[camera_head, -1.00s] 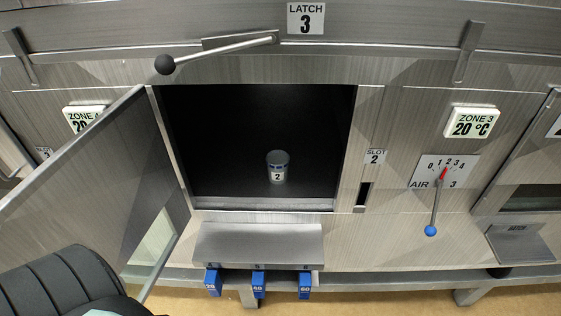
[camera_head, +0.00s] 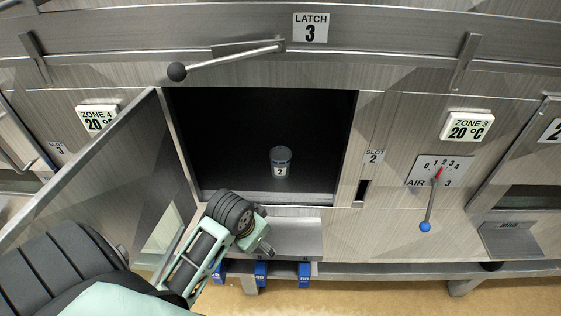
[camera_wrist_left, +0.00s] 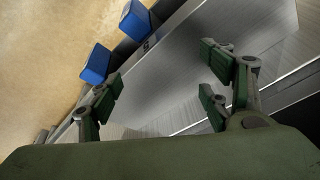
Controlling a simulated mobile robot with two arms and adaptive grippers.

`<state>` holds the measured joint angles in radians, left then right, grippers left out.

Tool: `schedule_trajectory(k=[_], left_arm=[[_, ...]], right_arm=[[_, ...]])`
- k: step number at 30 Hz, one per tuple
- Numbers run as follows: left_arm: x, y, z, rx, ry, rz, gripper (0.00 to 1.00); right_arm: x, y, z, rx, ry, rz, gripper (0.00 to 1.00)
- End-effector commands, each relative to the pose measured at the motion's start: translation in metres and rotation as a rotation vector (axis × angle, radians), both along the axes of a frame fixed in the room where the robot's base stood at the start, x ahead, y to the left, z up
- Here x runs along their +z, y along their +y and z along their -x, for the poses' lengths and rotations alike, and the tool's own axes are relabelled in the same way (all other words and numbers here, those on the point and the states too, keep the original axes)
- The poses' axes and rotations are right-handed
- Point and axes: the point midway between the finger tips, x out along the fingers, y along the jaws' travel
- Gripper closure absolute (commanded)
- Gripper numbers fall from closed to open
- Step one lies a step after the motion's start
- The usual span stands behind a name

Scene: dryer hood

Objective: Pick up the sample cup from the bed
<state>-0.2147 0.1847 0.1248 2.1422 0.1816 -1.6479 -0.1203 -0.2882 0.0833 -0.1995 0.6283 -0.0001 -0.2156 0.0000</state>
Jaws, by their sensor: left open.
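The sample cup (camera_head: 281,161) is a small grey cup with a dark band and a label "2". It stands upright on the dark bed (camera_head: 225,165) inside the open chamber, near its front. My left gripper (camera_head: 268,252) is in front of and below the opening, over the steel ledge, to the lower left of the cup and apart from it. In the left wrist view the left gripper (camera_wrist_left: 165,95) has its fingers spread with nothing between them. The cup does not show in that view. My right gripper is not in view.
The open door (camera_head: 110,180) stands to the left of the chamber, close to my left arm. The latch lever (camera_head: 230,60) runs above the opening. Blue tabs (camera_head: 261,272) hang under the steel ledge (camera_head: 295,235). The air lever (camera_head: 430,205) is at right.

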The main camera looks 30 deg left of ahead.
Motion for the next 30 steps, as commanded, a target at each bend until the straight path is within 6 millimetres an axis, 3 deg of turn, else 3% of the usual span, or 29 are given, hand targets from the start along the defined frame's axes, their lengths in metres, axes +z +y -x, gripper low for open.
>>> schedule_trajectory(k=[1, 6, 12, 17, 30], left_arm=[[0.017, 0.017, -0.018, 0.017, -0.016, 0.002, 0.28], [0.073, 0.064, -0.062, 0.055, -0.054, 0.055, 0.28], [0.119, 0.092, -0.084, 0.065, -0.091, 0.122, 0.28], [0.130, 0.094, -0.100, 0.065, -0.100, 0.141, 0.28], [0.130, 0.079, -0.185, 0.064, -0.098, 0.139, 0.28]], right_arm=[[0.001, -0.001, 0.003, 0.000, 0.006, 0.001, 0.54], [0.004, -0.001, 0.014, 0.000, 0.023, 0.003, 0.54], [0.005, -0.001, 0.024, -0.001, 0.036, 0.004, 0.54], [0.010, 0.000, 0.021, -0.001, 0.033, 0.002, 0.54], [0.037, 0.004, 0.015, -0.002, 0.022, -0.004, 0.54]])
